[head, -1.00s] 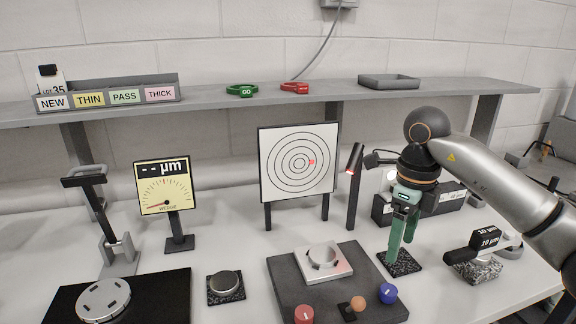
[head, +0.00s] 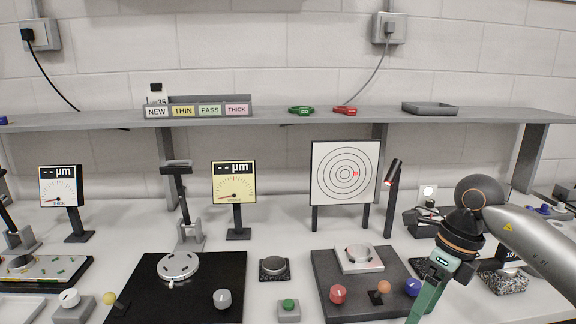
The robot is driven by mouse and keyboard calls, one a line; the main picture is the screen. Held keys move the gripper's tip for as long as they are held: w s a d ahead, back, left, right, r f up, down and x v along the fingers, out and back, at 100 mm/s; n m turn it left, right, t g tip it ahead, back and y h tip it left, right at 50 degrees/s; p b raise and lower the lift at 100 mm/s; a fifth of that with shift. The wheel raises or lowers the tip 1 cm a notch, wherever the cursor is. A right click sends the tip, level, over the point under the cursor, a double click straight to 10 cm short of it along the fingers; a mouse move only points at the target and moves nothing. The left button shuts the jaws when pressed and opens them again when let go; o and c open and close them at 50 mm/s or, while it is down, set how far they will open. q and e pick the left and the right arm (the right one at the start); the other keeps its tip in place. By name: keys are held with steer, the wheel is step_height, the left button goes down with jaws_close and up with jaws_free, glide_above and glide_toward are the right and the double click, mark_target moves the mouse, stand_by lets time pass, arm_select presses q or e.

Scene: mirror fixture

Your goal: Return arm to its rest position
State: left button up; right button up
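My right gripper (head: 425,305) hangs from the arm coming in from the right, pointing down and slightly left in the head view. Its green fingers reach the bottom edge near the blue knob (head: 412,287), at the right edge of the dark fixture plate (head: 330,300). Its fingertips are too low in the frame to tell whether they are apart, and I see nothing clearly held. My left gripper is not in view.
A white target board (head: 344,172) and a lamp post (head: 392,195) stand behind the plate. Two gauge displays (head: 234,183) (head: 60,186) stand further left. A grey shelf (head: 270,117) runs along the wall. Dark blocks (head: 425,222) sit behind my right arm.

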steer(key=s+a+m+t+y, duration=0.2)
steer(key=a+m+y, duration=0.3)
steer(key=a+y, duration=0.55)
steer(key=s+a+m+t+y, duration=0.1)
steer(key=s+a+m+y, duration=0.35)
steer(key=a, duration=0.85)
steer(key=w+d+f+m+t+h+p, duration=0.1)
steer(key=w+d+f+m+t+h, duration=0.1)
steer(key=d+f+m+t+h, duration=0.75)
steer(key=w+d+f+m+t+h, duration=0.15)
steer(key=f+m+t, duration=0.35)
steer(key=m, duration=1)
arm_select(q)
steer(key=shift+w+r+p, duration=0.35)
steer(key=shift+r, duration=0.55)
arm_select(e)
steer(key=s+d+f+m+g+h, duration=0.2)
steer(key=s+d+f+m+g, duration=0.1)
steer(key=s+f, duration=0.4)
steer(key=s+d+f+m+g+h, duration=0.2)
steer(key=s+f+m+g, duration=0.3)
steer(key=s+f, duration=0.3)
step_height(320, 180, down, 4)
steer(key=shift+s+d+r, duration=0.25)
steer(key=shift+s+d, duration=0.05)
steer(key=shift+d, duration=0.2)
